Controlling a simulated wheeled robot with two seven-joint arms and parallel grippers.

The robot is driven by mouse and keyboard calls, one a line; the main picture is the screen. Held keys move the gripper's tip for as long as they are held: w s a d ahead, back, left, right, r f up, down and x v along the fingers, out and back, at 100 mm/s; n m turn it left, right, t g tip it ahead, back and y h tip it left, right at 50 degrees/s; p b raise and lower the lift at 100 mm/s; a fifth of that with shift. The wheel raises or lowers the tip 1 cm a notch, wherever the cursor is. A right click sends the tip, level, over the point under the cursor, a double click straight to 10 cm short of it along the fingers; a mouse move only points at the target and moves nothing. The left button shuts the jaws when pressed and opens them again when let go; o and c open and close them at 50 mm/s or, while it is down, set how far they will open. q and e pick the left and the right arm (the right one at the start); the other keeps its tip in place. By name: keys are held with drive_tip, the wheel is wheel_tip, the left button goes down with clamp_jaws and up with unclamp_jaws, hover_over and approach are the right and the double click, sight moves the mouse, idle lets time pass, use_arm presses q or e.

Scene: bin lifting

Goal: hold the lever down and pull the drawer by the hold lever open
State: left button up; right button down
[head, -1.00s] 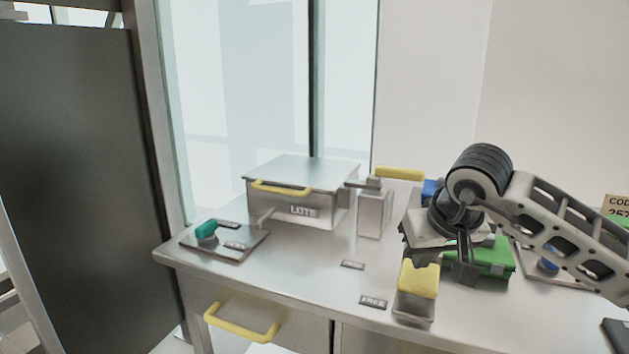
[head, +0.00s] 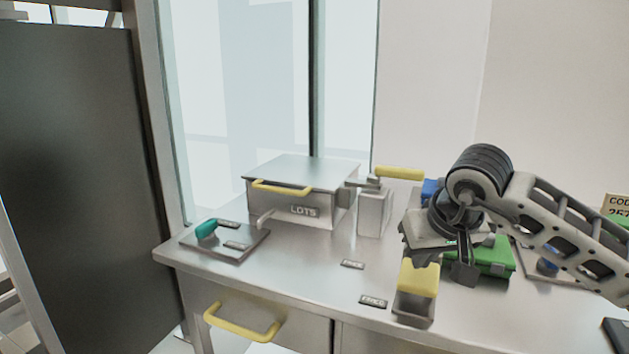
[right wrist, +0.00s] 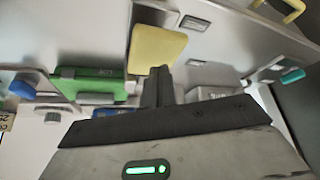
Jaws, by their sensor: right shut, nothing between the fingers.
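A yellow pad (head: 418,279) on a grey metal base stands at the table's front edge, beside a FREE label. It also shows in the right wrist view (right wrist: 157,48). My right gripper (head: 427,262) is shut and empty, its fingertips at the pad's far edge; I cannot tell whether they press on it. The shut fingers show in the right wrist view (right wrist: 160,75). A drawer with a yellow handle (head: 241,325) is under the table front, left of the pad, and looks shut. My left gripper is not in view.
A LOTS box (head: 300,205) with a yellow handle and a post (head: 375,212) with a yellow-handled lever stand behind. A plate (head: 225,243) with a teal-handled lever is at left. A green box (head: 495,258) is right of the pad. The table's front middle is mostly clear.

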sight(420, 278)
drive_tip(key=shift+f, duration=0.45)
drive_tip(key=shift+f+b, duration=0.5)
drive_tip(key=shift+b, duration=0.15)
drive_tip(key=shift+f+b, duration=0.55)
drive_tip(key=shift+f, duration=0.5)
drive_tip(key=shift+r, duration=0.1)
use_arm(q)
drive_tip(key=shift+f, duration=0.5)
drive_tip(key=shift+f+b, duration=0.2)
drive_tip(key=shift+b, duration=0.15)
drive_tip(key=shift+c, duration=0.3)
